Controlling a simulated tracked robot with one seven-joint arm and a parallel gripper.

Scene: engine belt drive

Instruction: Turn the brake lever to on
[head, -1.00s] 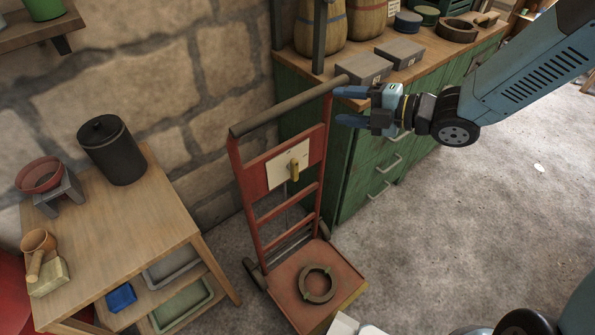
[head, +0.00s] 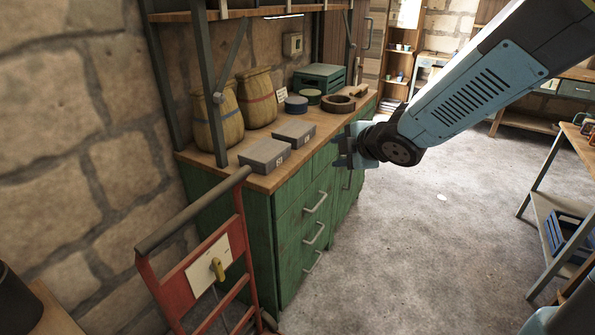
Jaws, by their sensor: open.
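The lever hangs roughly upright on the plate. I cannot read any marks on the plate. My gripper (head: 338,150) is open and empty, in the air in front of the green cabinet. It is well apart from the lever, above and to the right of it.
The green cabinet (head: 270,225) stands behind the truck, with two grey boxes (head: 264,155), sacks (head: 215,117) and round parts on top. A stone wall (head: 60,150) is at left. The floor (head: 400,260) at centre right is clear. A shelf rack (head: 545,215) stands far right.

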